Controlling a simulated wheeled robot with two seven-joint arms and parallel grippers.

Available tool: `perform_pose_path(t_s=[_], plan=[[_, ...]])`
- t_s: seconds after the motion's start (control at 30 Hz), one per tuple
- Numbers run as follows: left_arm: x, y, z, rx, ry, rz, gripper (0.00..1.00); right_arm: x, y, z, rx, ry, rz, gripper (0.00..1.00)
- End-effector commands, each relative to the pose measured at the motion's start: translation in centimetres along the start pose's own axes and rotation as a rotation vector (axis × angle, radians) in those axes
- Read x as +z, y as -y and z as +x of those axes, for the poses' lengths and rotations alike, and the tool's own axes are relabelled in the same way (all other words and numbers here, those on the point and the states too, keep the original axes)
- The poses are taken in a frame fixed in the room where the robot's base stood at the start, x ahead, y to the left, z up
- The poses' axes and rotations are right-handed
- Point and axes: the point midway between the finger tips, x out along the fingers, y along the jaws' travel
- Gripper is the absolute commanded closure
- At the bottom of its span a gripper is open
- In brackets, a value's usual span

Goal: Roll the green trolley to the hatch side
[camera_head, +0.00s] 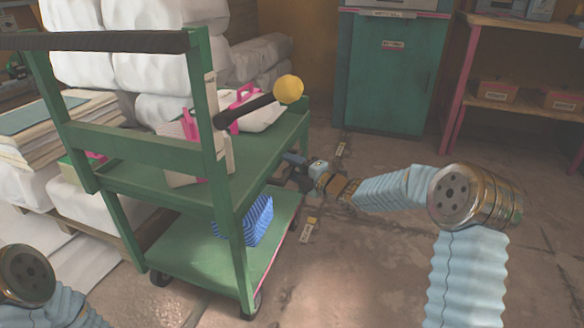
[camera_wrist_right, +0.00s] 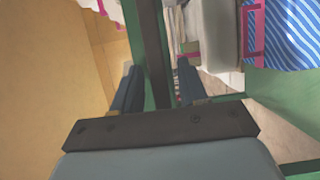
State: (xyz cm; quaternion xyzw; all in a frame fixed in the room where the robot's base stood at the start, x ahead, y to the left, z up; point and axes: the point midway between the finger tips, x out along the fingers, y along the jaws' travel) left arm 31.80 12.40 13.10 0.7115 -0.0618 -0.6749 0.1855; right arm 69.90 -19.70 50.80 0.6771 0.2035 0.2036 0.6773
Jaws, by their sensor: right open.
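The green trolley (camera_head: 165,150) stands at the left of the head view. It has two shelves, wheels and a dark handle bar (camera_head: 100,41) across its near posts. My right gripper (camera_head: 292,168) is at the trolley's right side, near the upper shelf's edge. In the right wrist view the right gripper (camera_wrist_right: 155,88) is open, with a dark bar (camera_wrist_right: 153,45) running between its fingers. The bar seems to be part of the trolley; contact cannot be told. My left arm shows at the bottom left, its gripper out of view. The hatch cannot be made out.
A dark rod with a yellow ball (camera_head: 288,89) sticks out above the trolley. A blue striped item (camera_head: 256,219) sits on its lower shelf. White wrapped bales (camera_head: 165,62) stack behind it. A green cabinet (camera_head: 388,80) stands at the back. Floor (camera_head: 375,255) at right is mostly clear.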

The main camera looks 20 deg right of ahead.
Motion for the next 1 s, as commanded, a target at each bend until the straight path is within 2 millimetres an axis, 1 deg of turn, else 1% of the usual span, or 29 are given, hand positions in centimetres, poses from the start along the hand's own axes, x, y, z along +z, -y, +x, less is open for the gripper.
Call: perform_pose_path(t_s=[0.07,0.33,0.63,0.77,0.87,1.0], plan=[[0.0,0.0,0.0,0.000,0.000,0.000,1.00,0.0,0.0,0.0,0.000,0.000,0.000,0.59],[0.0,0.0,0.0,0.000,0.000,0.000,1.00,0.0,0.0,-0.1,0.000,0.000,0.000,1.00],[0.0,0.0,0.0,0.000,0.000,0.000,1.00,0.0,0.1,-0.1,-0.001,0.000,0.000,1.00],[0.0,0.0,-0.1,0.000,0.000,0.000,1.00,0.4,0.1,0.1,-0.001,0.001,-0.001,1.00],[0.0,-0.1,-0.2,0.000,0.000,0.000,1.00,1.1,0.0,0.4,-0.001,0.002,0.000,1.00],[0.0,-0.2,-0.5,0.000,0.001,0.000,1.00,2.8,0.0,1.0,0.000,0.003,-0.001,1.00]])
